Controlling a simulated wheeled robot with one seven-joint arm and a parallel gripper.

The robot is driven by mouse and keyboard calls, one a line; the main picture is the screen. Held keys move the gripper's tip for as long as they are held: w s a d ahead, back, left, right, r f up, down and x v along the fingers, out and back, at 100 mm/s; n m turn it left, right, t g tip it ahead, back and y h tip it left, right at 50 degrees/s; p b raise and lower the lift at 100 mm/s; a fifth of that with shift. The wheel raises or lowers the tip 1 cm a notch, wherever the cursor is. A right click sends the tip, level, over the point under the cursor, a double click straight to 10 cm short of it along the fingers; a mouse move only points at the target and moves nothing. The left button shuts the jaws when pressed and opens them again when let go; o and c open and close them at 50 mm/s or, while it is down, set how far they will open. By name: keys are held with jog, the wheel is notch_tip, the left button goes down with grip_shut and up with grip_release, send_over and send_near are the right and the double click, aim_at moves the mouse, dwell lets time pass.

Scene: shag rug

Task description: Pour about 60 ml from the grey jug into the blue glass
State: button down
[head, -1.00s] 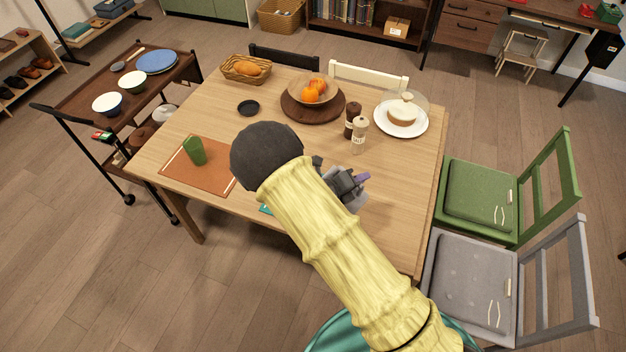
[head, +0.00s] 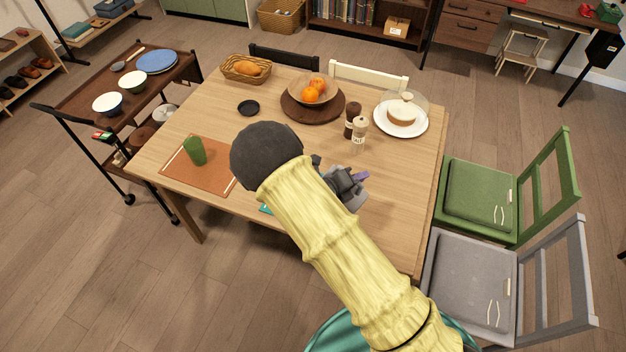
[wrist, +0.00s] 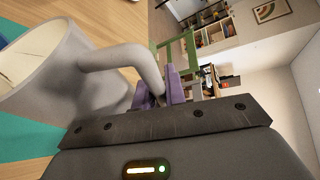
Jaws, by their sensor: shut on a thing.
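The grey jug (wrist: 60,75) fills the left of the wrist view, with its wide mouth toward the left edge and a pale inside showing. It looks tipped over. My gripper (wrist: 167,88) is shut on the jug's handle with its purple fingers. In the head view my gripper (head: 357,179) is over the near right part of the table, and a grey bit of the jug (head: 354,202) shows beside it. A sliver of blue (wrist: 4,42) at the wrist view's left edge may be the blue glass; my arm seems to hide the glass in the head view. No stream is visible.
A teal mat (wrist: 25,138) lies below the jug. A green glass (head: 195,150) stands on an orange mat (head: 213,178) at the left. Two shakers (head: 356,128), a fruit bowl (head: 318,92) and a domed cake plate (head: 401,128) stand farther back. Chairs (head: 480,192) line the right side.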

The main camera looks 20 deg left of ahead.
aim_at(360, 197)
jog(key=shift+r, duration=0.15)
dwell(0.5)
jog(key=shift+m+y, duration=0.7)
jog(key=shift+m, duration=0.2)
jog(key=f+b, duration=0.1)
jog(key=d+f+b, duration=0.1)
jog(key=f+b, duration=0.1)
jog(key=b, duration=0.1)
jog(key=shift+s+d+f, duration=0.25)
jog(key=shift+d+f, duration=0.05)
jog(key=shift+d, duration=0.05)
jog(key=b, duration=0.1)
jog(key=f+b, duration=0.1)
jog(key=shift+d+f+m+y+b, duration=0.2)
jog(key=shift+d+m+y+b, duration=0.1)
jog(key=shift+m+y, duration=0.1)
jog(key=shift+r, duration=0.1)
jog(key=shift+s+d+f+m+b, duration=0.1)
jog(key=shift+d+f+m+b, duration=0.15)
jog(key=shift+f+b, duration=0.5)
jog(key=shift+r, duration=0.15)
